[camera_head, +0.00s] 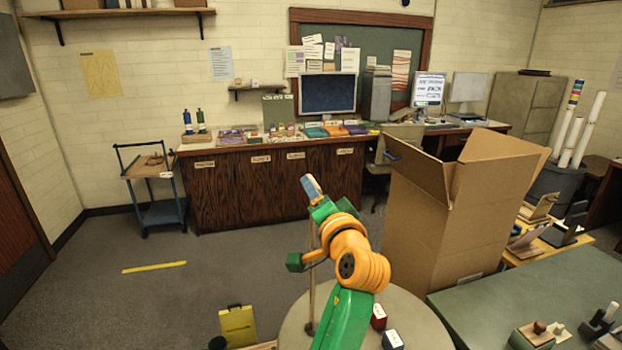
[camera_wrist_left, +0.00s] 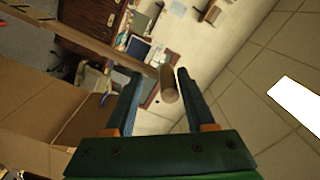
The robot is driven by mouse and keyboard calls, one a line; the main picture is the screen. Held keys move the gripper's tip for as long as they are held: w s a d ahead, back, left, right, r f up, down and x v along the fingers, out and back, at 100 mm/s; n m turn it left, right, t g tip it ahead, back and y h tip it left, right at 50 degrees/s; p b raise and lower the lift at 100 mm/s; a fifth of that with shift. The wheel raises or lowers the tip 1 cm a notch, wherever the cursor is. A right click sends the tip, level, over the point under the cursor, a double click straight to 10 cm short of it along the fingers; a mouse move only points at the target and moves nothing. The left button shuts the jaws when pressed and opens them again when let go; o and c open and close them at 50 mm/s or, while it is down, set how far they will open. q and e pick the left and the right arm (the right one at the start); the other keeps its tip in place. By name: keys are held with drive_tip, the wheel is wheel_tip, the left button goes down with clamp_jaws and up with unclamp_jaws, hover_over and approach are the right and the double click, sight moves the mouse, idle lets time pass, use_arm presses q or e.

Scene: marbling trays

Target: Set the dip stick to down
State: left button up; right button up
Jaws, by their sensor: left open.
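The dip stick seems to be the thin wooden upright (camera_head: 312,240) that rises from the round table in the head view, partly hidden by my left arm. In the left wrist view a brown rod with a round end (camera_wrist_left: 169,86) shows between my fingers; a long brown bar runs to it from the upper left. My left gripper (camera_head: 311,186) is raised at the top of the upright, with blue fingers. It is open in the left wrist view (camera_wrist_left: 160,76), with a finger on either side of the rod's end and gaps showing. My right gripper is not in view.
A tall open cardboard box (camera_head: 430,220) stands close on the right. A green table (camera_head: 540,285) is at right front. The floor to the left is mostly clear.

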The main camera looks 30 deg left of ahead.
use_arm(q)
drive_tip(key=shift+w+a+r, duration=0.2)
drive_tip(key=shift+w+a, duration=0.25)
drive_tip(key=shift+a, duration=0.1)
drive_tip(key=shift+w+a+f, duration=0.1)
drive_tip(key=shift+a+f, duration=0.05)
drive_tip(key=shift+a, duration=0.15)
drive_tip(key=shift+d, duration=0.1)
clamp_jaws()
idle(0.7)
